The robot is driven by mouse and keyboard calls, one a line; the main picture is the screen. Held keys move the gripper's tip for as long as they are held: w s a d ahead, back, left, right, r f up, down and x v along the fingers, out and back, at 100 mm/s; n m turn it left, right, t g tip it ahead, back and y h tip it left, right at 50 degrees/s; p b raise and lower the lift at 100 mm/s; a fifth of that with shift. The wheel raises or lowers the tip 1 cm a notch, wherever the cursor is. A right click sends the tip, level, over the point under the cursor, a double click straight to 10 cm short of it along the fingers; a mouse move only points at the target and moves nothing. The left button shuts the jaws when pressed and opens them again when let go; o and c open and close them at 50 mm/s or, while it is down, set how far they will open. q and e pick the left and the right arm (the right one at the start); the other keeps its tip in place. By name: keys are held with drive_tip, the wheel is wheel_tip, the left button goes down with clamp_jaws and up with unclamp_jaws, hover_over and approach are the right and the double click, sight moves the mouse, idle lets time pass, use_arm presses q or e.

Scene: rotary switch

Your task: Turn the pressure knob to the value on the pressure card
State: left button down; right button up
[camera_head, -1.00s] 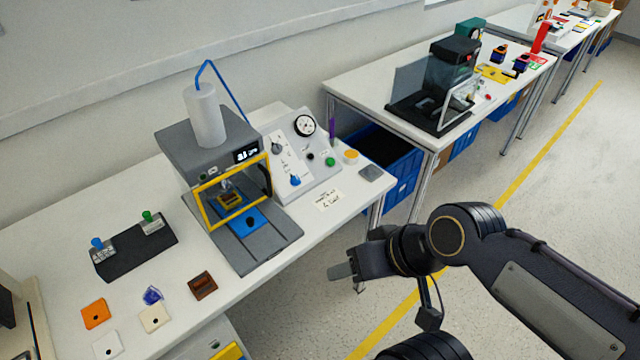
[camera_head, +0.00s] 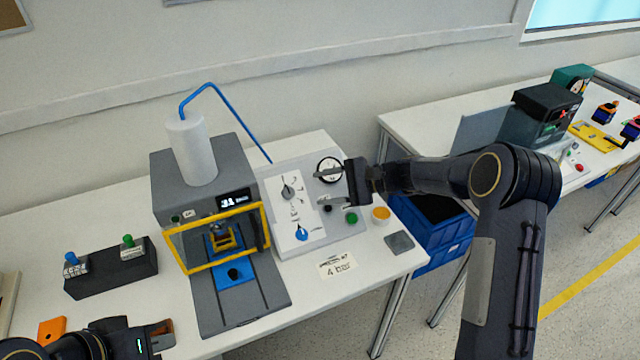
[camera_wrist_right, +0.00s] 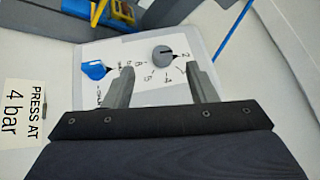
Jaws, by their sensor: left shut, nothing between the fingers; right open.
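The pressure card (camera_head: 338,265) lies on the table in front of the control panel; in the right wrist view the card (camera_wrist_right: 22,113) reads "PRESS AT 4 bar". The grey knob (camera_head: 287,191) is on the panel's white plate with printed numbers around it. In the right wrist view the grey knob (camera_wrist_right: 162,52) lies beyond the fingertips, its dark pointer toward the "2". My right gripper (camera_head: 320,187) is open, right of the knob and apart from it; its fingers (camera_wrist_right: 158,71) show empty. My left gripper (camera_head: 163,336) is shut and empty at the lower left.
A blue knob (camera_head: 302,233) sits below the grey one. The panel also carries a gauge (camera_head: 329,169) and a green button (camera_head: 351,217). A press with a yellow frame (camera_head: 216,240) stands to the left. A yellow-topped button (camera_head: 381,214) is at the right.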

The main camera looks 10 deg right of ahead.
sight(292, 192)
drive_tip(key=shift+w+f, duration=0.5)
drive_tip(key=shift+w+a+f, duration=0.15)
drive_tip(key=shift+a, duration=0.05)
drive_tip(key=p+x, duration=0.2)
drive_tip(key=x, duration=0.5)
drive_tip(key=shift+a, duration=0.25)
